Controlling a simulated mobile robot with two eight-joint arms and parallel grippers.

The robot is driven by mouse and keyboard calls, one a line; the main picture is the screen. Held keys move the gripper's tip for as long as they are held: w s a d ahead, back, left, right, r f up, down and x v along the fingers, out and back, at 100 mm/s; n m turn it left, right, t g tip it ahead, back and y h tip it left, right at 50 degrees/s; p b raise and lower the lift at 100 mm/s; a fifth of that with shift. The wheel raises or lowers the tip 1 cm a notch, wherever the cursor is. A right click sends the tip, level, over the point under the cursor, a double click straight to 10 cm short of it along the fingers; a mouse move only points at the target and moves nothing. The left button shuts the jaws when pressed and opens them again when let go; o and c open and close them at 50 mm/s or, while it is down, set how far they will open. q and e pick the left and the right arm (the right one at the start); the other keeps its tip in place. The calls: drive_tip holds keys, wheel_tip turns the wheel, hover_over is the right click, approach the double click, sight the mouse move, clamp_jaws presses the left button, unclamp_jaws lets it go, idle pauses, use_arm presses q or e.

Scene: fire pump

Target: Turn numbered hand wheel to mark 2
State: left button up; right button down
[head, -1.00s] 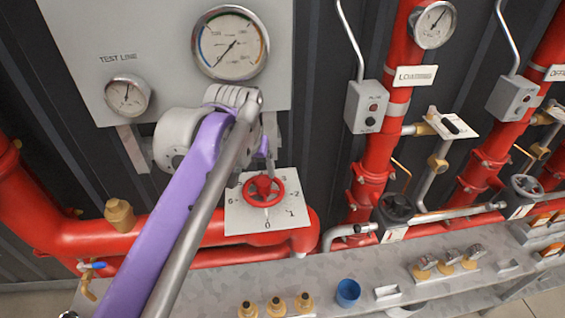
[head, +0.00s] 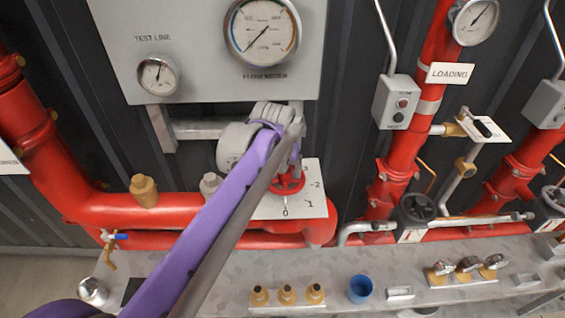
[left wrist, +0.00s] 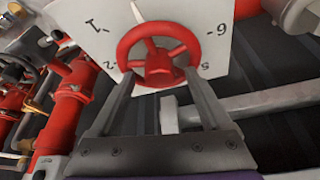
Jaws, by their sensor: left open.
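The red hand wheel (head: 287,184) sits on a white numbered plate (head: 311,207) on the red pipe. A white pointer line on the wheel points toward the plate's 0 side. My left gripper (left wrist: 157,88) is open, its two fingers at either side of the wheel's lower rim in that view. Contact cannot be told. My right gripper is not in view.
A grey panel with gauges (head: 262,30) hangs above the wheel. A steel bench (head: 215,270) below holds brass fittings (head: 287,295) and a blue cup (head: 360,288). A black hand wheel (head: 417,208) and red vertical pipes (head: 400,160) stand to the right.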

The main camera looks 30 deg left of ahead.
use_arm(q)
drive_tip(key=shift+w+f, duration=0.1)
drive_tip(key=shift+f, duration=0.05)
drive_tip(key=shift+c, duration=0.2)
clamp_jaws()
drive_tip(key=c, duration=0.6)
unclamp_jaws()
clamp_jaws()
